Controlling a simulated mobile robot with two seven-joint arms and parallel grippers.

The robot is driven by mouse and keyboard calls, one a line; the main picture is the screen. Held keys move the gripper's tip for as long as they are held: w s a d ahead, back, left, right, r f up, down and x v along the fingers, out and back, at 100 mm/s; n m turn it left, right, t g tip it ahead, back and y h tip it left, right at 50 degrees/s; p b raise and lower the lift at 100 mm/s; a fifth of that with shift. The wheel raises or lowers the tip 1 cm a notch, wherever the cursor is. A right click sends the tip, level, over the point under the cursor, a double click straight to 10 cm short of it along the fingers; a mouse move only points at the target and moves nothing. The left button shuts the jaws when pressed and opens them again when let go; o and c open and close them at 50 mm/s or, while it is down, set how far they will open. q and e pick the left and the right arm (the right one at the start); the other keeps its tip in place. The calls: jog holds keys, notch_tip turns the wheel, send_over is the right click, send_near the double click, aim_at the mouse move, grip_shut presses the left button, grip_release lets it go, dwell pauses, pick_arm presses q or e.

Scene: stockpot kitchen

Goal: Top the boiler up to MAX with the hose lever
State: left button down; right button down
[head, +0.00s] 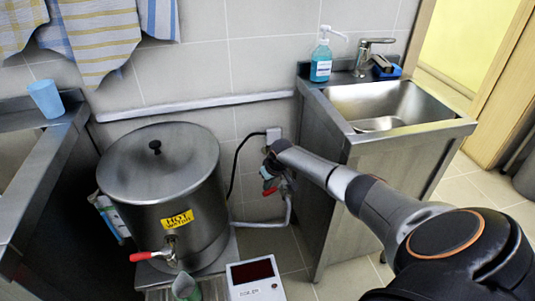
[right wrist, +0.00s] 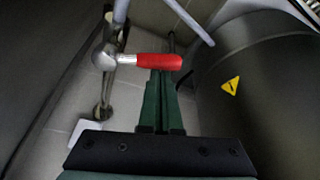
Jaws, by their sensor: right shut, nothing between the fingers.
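The boiler (head: 165,185) is a large lidded steel pot at the left in the head view, with a yellow hot-water label and a red-handled tap. A sight tube (head: 108,215) is on its left side; its level and MAX mark are too small to read. The hose lever (right wrist: 158,61) is red, on a metal valve, and lies sideways across the right wrist view. My right gripper (right wrist: 163,78) is shut and empty, its fingertips right at the lever and partly hidden by it; I cannot tell whether they touch.
A pipe (head: 262,224) runs low along the wall from the valve. The sink cabinet (head: 375,175) stands close to the right of the valve.

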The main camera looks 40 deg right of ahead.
jog(key=shift+s+r, duration=0.1)
jog(key=shift+r, duration=0.15)
jog(key=p+v, duration=0.5)
jog(key=v, duration=0.7)
dwell(0.8)
dwell(0.9)
dwell(2.8)
